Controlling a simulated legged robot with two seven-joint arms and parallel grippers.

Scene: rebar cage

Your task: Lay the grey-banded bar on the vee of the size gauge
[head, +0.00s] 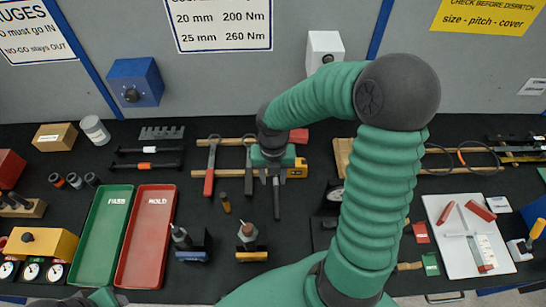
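My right gripper (275,205) hangs over the middle of the black table, fingers pointing down. Its fingers look dark and close together, and I cannot tell whether they are open, shut or holding something. I cannot make out a grey band on any bar. Two small dark fixtures, left (191,246) and right (250,243), stand below-left of the gripper; I cannot tell if either is the size gauge. My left gripper is out of view.
A green PASS tray (101,235) and a red HOLD tray (146,237) lie at left. Red-handled (210,165) and dark-handled (249,165) tools lie left of the gripper. A white board (468,237) is at right. My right arm hides part of the table.

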